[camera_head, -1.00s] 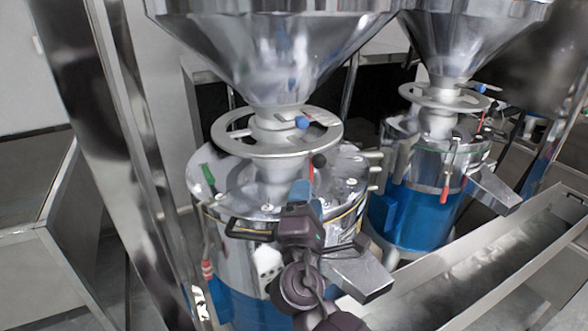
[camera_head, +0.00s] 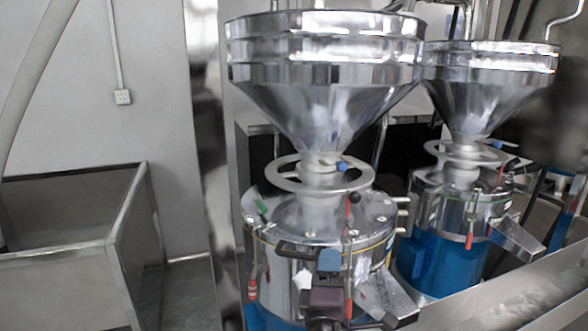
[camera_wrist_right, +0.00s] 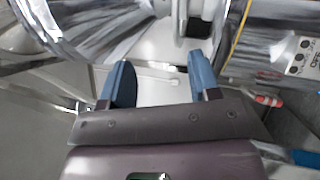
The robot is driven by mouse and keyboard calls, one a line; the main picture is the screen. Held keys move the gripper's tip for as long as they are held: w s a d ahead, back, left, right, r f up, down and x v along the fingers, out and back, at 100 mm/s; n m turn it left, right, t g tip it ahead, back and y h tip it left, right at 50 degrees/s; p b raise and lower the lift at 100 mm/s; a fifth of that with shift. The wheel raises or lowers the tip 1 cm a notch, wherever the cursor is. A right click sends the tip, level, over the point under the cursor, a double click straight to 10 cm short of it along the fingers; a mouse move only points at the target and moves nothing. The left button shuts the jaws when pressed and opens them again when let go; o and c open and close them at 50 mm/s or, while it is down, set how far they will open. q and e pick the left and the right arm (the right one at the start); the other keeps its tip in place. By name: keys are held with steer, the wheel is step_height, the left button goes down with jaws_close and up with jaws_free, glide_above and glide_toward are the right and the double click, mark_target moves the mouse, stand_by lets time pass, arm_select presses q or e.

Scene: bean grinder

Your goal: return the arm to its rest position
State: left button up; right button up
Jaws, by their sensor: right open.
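My right gripper (camera_head: 308,256) is at the lower middle of the head view, in front of the nearer grinder (camera_head: 375,245). In the right wrist view its two blue-tipped fingers (camera_wrist_right: 160,82) stand apart with nothing between them. The shiny grinder body fills the top of that view, beyond the fingertips; I cannot tell whether they touch it. Most of my right arm is below the lower edge of the head view. My left gripper is not in view.
The nearer grinder carries a wide steel hopper (camera_head: 325,95) and a spout (camera_head: 388,300). A second grinder (camera_head: 440,260) stands behind it to the right. A metal trough (camera_head: 535,300) runs along the lower right. A grey bin (camera_head: 75,270) stands at the left.

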steer(key=s+d+f+m+g+y, duration=0.3)
steer(key=s+d+f+m, duration=0.15)
steer(key=f+m, duration=0.4)
steer(key=s+d+f+m+g+y, duration=0.25)
steer(key=d+f+m, duration=0.3)
steer(key=f, duration=0.55)
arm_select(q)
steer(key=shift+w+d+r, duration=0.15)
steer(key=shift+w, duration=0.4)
arm_select(e)
steer(key=s+d+f+m+g+h, duration=0.1)
steer(key=s+d+f+g, duration=0.1)
steer(key=s+d+f, duration=0.3)
steer(key=s+d+f+m+g+h, duration=0.1)
steer(key=s+d+f, duration=0.5)
steer(key=s, duration=0.6)
step_height(320, 180, down, 2)
steer(key=shift+s+g, duration=0.35)
steer(key=shift+g, duration=0.1)
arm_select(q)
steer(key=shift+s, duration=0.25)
